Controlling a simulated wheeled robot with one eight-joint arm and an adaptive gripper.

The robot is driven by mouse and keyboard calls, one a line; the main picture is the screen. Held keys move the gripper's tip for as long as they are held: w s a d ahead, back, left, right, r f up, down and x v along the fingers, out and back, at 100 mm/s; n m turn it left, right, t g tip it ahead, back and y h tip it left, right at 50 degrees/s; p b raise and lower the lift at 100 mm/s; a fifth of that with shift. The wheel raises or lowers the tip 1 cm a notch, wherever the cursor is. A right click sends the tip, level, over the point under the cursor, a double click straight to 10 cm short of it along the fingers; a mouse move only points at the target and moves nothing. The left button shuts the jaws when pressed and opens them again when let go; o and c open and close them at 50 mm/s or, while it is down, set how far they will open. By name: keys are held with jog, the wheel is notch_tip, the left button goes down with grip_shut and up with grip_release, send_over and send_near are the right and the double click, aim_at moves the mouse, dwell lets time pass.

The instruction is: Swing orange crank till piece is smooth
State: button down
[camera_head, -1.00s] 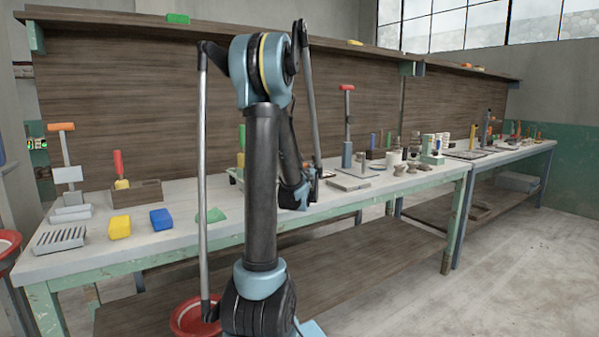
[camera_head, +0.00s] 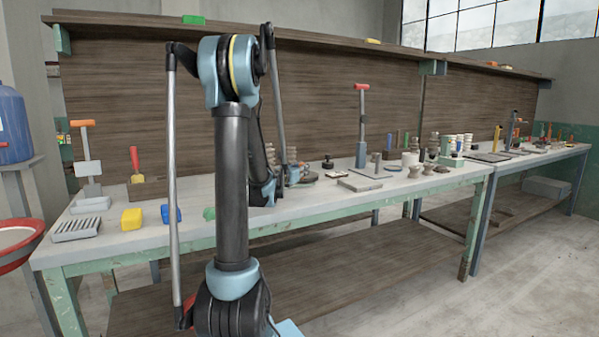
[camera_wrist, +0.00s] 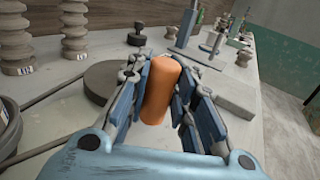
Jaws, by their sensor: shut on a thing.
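An upright orange crank handle (camera_wrist: 159,92) stands between the two fingers of my gripper (camera_wrist: 163,85) in the wrist view. My gripper is shut on it, with a blue-grey finger against each side. The crank's lower parts are hidden behind the fingers and palm. A dark round disc (camera_wrist: 101,80) lies just left of the fingers. Ribbed, stacked grey pieces (camera_wrist: 75,28) stand behind it; I cannot tell which piece the crank works on. In the head view my gripper (camera_head: 284,179) is at the bench top, mostly hidden behind my arm, and the handle is not visible.
A flat grey slab (camera_wrist: 232,92) lies right of my gripper. A red basin (camera_head: 20,250) stands at far left. The floor at right is clear.

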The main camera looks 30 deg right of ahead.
jog(key=shift+w+a, duration=1.4)
jog(key=shift+a, duration=0.05)
jog(key=shift+w, duration=0.1)
jog(key=c, duration=1.4)
grip_release()
jog(key=shift+o, duration=0.2)
jog(key=shift+a, duration=0.1)
jog(key=v, duration=1.2)
